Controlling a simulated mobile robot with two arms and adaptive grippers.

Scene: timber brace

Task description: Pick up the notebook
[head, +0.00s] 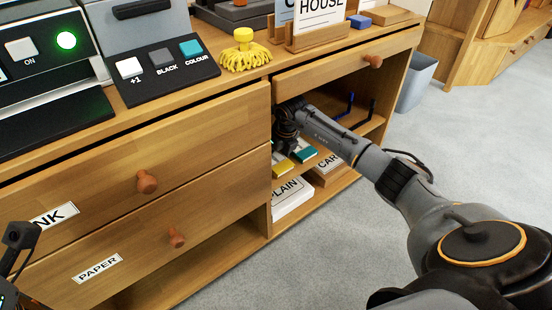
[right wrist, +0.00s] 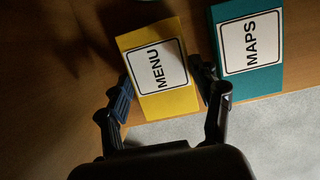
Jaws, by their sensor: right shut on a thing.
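The yellow notebook marked MENU (right wrist: 156,66) lies between the two fingers of my right gripper (right wrist: 168,98) in the right wrist view. The fingers are shut on its near end. In the head view my right gripper (head: 286,140) reaches into the open shelf bay, and part of the yellow notebook (head: 283,168) shows below it. A teal notebook marked MAPS (right wrist: 248,50) lies beside it to the right, also visible in the head view (head: 304,151). A dark part of my left arm shows at the left edge; its fingers are not clear.
The wooden cabinet has drawers (head: 150,150) left of the bay and one above it. Boxes marked PLAIN (head: 291,196) and CAR (head: 328,170) sit on the lower shelf. Blue-tipped hooks (head: 350,104) stand right of the gripper. A grey bin (head: 417,82) stands beside the cabinet.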

